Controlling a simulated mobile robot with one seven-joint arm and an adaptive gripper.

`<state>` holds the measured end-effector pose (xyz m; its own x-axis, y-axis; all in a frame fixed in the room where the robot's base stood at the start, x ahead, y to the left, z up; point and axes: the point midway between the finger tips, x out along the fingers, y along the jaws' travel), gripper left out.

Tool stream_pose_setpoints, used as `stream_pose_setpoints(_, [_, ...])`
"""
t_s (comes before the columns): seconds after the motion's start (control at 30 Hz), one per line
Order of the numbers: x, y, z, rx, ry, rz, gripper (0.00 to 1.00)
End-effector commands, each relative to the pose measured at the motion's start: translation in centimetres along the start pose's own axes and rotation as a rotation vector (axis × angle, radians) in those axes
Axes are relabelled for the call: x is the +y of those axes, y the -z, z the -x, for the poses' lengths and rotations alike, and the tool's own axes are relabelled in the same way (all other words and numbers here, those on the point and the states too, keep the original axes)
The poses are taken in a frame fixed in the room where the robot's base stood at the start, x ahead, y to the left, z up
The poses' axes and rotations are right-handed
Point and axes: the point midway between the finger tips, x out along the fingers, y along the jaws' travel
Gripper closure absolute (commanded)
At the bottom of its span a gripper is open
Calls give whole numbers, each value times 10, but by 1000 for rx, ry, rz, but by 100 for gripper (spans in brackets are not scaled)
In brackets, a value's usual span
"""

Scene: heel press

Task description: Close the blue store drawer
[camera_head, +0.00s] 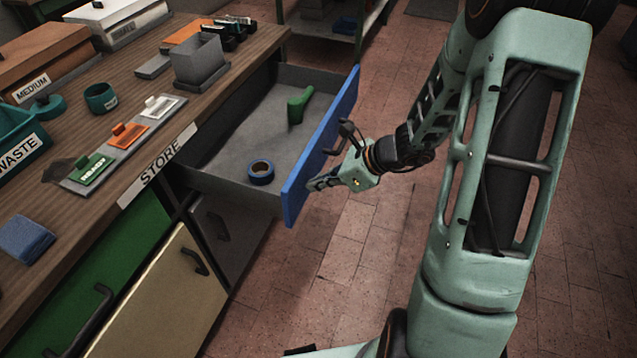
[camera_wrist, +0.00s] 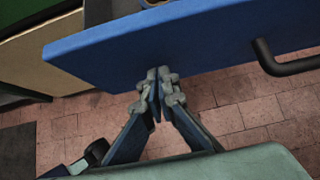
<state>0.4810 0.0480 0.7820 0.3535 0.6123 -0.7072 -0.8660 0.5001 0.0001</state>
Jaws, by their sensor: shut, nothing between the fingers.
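The blue store drawer (camera_head: 322,147) stands pulled well out of the bench, below the STORE label (camera_head: 158,164). Its blue front shows large in the wrist view (camera_wrist: 200,50), with a dark bar handle (camera_wrist: 290,65) at the right. My gripper (camera_head: 312,186) is shut and empty, at the outer side of the front, near its lower near end. In the wrist view the closed fingertips (camera_wrist: 157,75) overlap the lower edge of the blue front, left of the handle. I cannot tell if they touch it.
Inside the drawer are a green object (camera_head: 298,105) and a blue tape roll (camera_head: 261,171). A grey bin (camera_head: 199,60) and coloured tags stand on the wooden bench top (camera_head: 60,210). A beige cupboard door (camera_head: 165,295) is below. The tiled floor (camera_head: 340,270) outside the drawer is clear.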

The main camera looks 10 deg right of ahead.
Motion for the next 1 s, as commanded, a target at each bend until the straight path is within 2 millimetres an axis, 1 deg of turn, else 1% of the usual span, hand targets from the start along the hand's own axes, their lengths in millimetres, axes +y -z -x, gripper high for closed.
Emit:
stream_pose_setpoints(0.17, [0,-5,-6,-1,-1,2,100])
stream_pose_setpoints(0.27, [1,-14,-14,-1,-2,4,100])
stream_pose_setpoints(0.37, [1,-27,-27,-3,-3,6,100])
stream_pose_setpoints(0.47, [2,-43,-44,-3,-4,6,100])
stream_pose_setpoints(1.0, [2,-150,-147,-3,-5,3,100])
